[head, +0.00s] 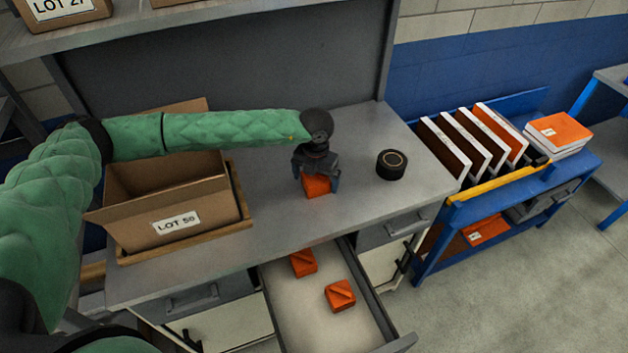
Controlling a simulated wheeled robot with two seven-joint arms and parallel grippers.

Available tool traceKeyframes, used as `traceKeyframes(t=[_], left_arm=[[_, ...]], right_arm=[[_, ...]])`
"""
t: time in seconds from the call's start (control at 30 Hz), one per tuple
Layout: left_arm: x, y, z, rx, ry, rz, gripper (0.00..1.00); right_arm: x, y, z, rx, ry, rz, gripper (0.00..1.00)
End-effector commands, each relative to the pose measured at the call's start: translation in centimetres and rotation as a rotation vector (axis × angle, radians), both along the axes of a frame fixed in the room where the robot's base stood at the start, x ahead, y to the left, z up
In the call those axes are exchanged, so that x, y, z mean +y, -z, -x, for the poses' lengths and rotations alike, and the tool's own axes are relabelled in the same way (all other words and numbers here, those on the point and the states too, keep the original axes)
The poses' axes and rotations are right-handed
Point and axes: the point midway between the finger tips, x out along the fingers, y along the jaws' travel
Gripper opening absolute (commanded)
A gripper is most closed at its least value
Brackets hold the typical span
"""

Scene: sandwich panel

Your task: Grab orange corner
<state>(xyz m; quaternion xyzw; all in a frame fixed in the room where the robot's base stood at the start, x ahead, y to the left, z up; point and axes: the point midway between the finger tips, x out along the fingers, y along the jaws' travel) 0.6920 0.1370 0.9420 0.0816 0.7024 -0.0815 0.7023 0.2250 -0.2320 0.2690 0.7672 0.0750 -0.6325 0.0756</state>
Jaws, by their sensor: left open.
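An orange corner (316,186) sits on the grey workbench (270,212), right of the cardboard box. My left gripper (317,182) points down over it, with its fingers open on either side of the orange piece. The gripper's body hides the top of the piece, and I cannot tell whether the fingers touch it. Two more orange corners lie in the open drawer below, one near the back (303,262) and one further forward (340,295). My right gripper is not in view.
An open cardboard box (170,205) labelled LOT 50 stands on a wooden tray (240,190) at left. A dark round object (391,164) stands on the bench right of my gripper. The pulled-out drawer (290,310) juts out in front. A blue cart (470,205) with upright panels stands at right.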

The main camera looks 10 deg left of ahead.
Motion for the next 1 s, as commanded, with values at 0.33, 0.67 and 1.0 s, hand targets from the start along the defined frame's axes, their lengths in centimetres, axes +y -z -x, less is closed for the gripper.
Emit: traceKeyframes(t=[0.33,0.67,1.0], left_arm=[[0.0,0.0,0.0,0.0,0.0,0.0,0.66],[0.0,-0.5,0.0,-0.001,-0.001,0.0,0.66],[-2.1,-5.0,0.1,-0.001,0.005,0.003,0.66]], right_arm=[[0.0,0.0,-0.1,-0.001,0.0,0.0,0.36],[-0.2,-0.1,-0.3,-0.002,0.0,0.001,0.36],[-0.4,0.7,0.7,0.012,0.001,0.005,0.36]])
